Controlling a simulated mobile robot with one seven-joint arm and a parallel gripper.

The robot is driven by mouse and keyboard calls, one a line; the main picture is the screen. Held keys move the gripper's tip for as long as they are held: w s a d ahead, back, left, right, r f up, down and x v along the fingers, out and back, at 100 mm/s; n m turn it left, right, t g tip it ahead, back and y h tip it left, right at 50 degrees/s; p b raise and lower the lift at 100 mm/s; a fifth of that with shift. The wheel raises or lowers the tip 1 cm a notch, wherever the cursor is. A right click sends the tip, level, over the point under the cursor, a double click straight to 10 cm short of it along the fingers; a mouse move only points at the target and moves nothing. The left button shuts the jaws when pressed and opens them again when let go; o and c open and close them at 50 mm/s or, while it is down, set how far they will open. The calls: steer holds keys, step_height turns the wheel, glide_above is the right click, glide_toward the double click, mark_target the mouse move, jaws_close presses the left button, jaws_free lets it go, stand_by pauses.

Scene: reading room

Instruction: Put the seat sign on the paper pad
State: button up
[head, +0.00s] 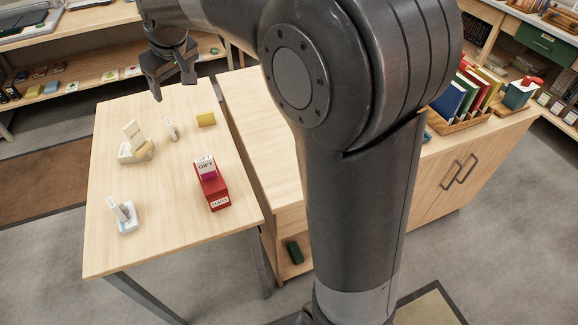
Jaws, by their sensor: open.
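My gripper (173,82) is open and empty, with its fingers pointing down near the far edge of the light wooden table (165,248). A small white upright piece (172,128) with dark marks stands below it on the table; it may be the seat sign, but its print is too small to read. A cream block (134,154) with a pale upright card (133,133) is to its left. A white base with a grey-white upright piece (128,220) is at the front left. I cannot tell for certain which of these is the paper pad.
A red box (213,190) with a "GIFT" card stands right of the table's middle. A yellow piece (206,119) is at the back right. A wooden cabinet (258,120) adjoins the right side. The table's front and centre have bare room.

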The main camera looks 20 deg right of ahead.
steer(key=s+d+r+m+h, duration=0.1)
steer(key=s+d+m, duration=0.1)
steer(key=s+d, duration=0.45)
steer(key=s+d+r+m, duration=0.1)
steer(key=s+d, duration=0.2)
steer(key=s, duration=0.6)
steer(key=s+d+f+m, duration=0.1)
steer(key=s+d+f, duration=0.2)
steer(key=s, duration=0.4)
steer(key=s+d+f+m+t, duration=0.1)
steer(key=s+d+f+m, duration=0.1)
steer(key=s, duration=0.6)
steer(key=shift+d+f+h, duration=0.3)
steer(key=shift+d+f, duration=0.1)
steer(key=shift+d, duration=0.15)
